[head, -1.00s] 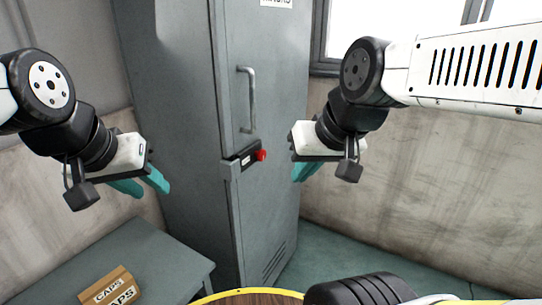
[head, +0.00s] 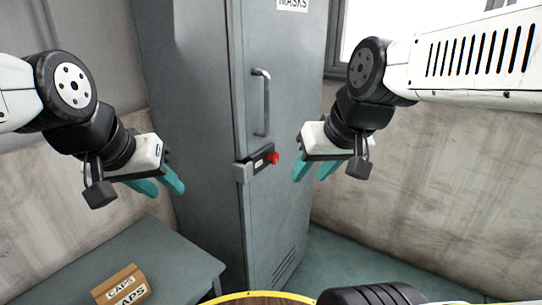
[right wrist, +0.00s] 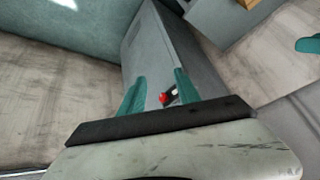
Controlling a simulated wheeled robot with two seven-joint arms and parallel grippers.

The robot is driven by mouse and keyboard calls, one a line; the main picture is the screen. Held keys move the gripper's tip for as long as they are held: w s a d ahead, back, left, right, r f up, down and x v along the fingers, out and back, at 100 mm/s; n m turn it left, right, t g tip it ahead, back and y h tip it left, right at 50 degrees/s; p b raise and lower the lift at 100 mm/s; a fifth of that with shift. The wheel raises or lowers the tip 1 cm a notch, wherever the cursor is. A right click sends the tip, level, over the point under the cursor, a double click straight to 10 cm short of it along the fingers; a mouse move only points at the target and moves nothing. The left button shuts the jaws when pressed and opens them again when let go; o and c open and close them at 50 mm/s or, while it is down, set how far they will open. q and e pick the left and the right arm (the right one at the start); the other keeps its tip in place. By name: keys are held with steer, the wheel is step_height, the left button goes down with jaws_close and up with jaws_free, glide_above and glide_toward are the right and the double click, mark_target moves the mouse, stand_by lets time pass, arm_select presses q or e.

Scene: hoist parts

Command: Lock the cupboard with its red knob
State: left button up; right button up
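The tall grey cupboard (head: 282,120) stands in the middle of the head view with its door closed and a "MASKS" label at the top. The knob also shows in the right wrist view (right wrist: 165,98), between the fingers. My right gripper (head: 314,171) is open and empty, right of the knob and apart from it. My left gripper (head: 162,188) is open and empty, left of the cupboard, over the table.
A grey table (head: 180,262) stands at the lower left with a cardboard box (head: 121,287) marked "CAPS" on it. A window (head: 353,40) and a bare concrete wall (head: 430,180) are at the right. The floor right of the cupboard is clear.

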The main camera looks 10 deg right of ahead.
steer(key=shift+o, duration=1.4)
steer(key=w+f+n, duration=0.1)
steer(key=w+n, duration=0.1)
steer(key=w, duration=0.4)
steer(key=shift+a+g, duration=0.4)
steer(key=n+y, duration=0.5)
steer(key=n, duration=0.1)
glide_toward(276, 156)
steer(key=f, duration=0.1)
steer(key=shift+t, duration=0.4)
steer(key=x, duration=0.8)
steer(key=shift+w+a+f, duration=0.15)
steer(key=shift+a, duration=0.2)
jaws_close()
